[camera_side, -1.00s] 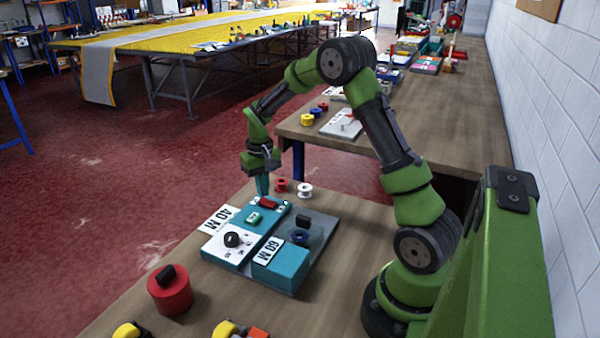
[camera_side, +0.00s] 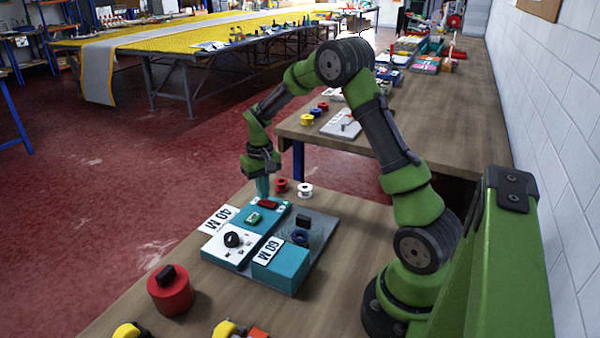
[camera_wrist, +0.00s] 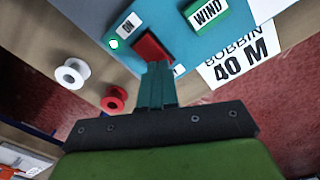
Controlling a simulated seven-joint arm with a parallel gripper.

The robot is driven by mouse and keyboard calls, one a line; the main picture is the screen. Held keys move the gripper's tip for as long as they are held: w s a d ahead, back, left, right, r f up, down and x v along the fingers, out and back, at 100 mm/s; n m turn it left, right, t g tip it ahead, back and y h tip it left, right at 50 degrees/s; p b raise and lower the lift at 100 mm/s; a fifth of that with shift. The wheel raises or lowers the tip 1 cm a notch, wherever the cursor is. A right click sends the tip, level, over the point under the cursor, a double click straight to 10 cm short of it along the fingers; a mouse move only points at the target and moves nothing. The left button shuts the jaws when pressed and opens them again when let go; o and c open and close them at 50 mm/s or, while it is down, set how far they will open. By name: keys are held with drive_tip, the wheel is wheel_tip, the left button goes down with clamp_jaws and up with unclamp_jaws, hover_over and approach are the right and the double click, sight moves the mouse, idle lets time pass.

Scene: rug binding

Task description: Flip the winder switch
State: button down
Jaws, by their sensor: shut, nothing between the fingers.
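The winder switch is a red rocker (camera_side: 268,204) on the teal panel (camera_side: 250,232); the wrist view shows it (camera_wrist: 149,46) beside a white "ON" label (camera_wrist: 127,25). A small round lamp (camera_wrist: 113,43) next to that label glows green. My gripper (camera_side: 263,195) is shut and empty, pointing down at the far end of the panel. In the wrist view its teal fingertips (camera_wrist: 159,68) are right at the rocker's near edge and overlap it. I cannot tell whether they touch it. A green "WIND" button (camera_wrist: 206,13) sits further along the panel.
A red spool (camera_side: 281,185) and a white spool (camera_side: 305,190) stand just behind the panel. A "40 M" card (camera_side: 218,218) lies at its left. A black knob (camera_side: 232,240), a teal "60 M" box (camera_side: 282,266) and a red cylinder (camera_side: 171,292) are nearer the camera.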

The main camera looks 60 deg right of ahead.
sight(265, 202)
drive_tip(key=shift+f, duration=0.6)
drive_tip(key=shift+r, duration=3.55)
drive_tip(key=shift+s+a+f, duration=0.3)
drive_tip(key=shift+s+f, duration=0.1)
drive_tip(key=shift+f, duration=0.1)
drive_tip(key=s+a+r+n+t+y, duration=0.1)
drive_tip(key=s+a+r+t, duration=0.2)
drive_tip(key=s+a+r, duration=0.4)
drive_tip(key=s+a+r+n+t+y, duration=0.1)
drive_tip(key=s+a+r+t, duration=0.3)
drive_tip(key=s+a+r, duration=0.3)
drive_tip(key=s+a, duration=0.4)
drive_tip(key=a, duration=0.1)
drive_tip(key=shift+r, duration=0.25)
drive_tip(key=shift+a, duration=0.1)
